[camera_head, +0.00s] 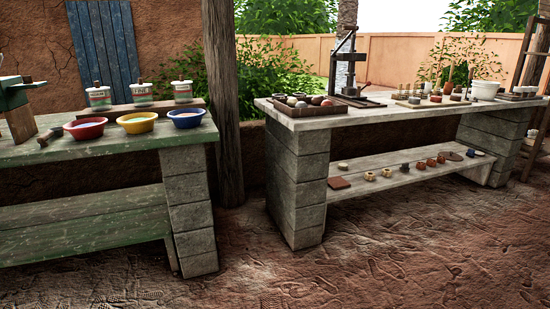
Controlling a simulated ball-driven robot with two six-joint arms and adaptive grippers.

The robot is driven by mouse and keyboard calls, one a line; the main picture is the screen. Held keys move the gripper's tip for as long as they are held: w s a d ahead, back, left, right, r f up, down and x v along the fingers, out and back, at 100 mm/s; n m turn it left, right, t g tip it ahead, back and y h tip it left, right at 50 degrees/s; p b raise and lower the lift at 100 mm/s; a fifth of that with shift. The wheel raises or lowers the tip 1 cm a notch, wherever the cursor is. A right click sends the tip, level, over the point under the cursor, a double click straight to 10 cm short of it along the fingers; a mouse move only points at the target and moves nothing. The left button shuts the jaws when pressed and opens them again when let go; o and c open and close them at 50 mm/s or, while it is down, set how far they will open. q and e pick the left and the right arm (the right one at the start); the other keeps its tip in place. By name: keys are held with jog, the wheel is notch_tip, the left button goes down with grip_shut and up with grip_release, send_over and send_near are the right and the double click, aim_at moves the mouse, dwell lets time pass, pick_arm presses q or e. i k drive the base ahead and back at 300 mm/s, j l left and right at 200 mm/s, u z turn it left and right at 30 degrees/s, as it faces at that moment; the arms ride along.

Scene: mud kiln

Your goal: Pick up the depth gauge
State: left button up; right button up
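I cannot make out a depth gauge for certain in the head view. Many small items stand on the right-hand bench (310,124), too small to tell apart at this distance. Among them is a dark upright press-like tool with a lever (347,65) on a flat base. Neither of my grippers is in view.
The green-topped left bench (95,147) holds a red bowl (86,128), a yellow bowl (137,122), a blue bowl (187,117) and lidded pots. A wooden post (223,100) stands between the benches. A lower shelf (400,178) holds small pieces. The earth floor (350,265) in front is clear.

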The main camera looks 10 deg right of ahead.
aim_at(437, 88)
jog(key=i+l+z, duration=0.15)
jog(key=i+z, duration=0.75)
jog(key=i, duration=0.15)
jog(key=i+j+z, duration=0.25)
jog(key=i+z, duration=0.25)
jog(key=i+l+z, duration=0.25)
jog(key=i+z, duration=0.15)
jog(key=i, duration=0.3)
jog(key=i+z, duration=0.4)
jog(key=i, duration=0.3)
jog(key=i+j+z, duration=0.25)
jog(key=i+z, duration=0.15)
jog(key=i, duration=0.3)
jog(key=i+u, duration=0.2)
jog(key=i, duration=0.25)
jog(key=i+l+u, duration=0.25)
jog(key=i, duration=0.2)
jog(key=i+l+u, duration=0.2)
jog(key=i, duration=0.2)
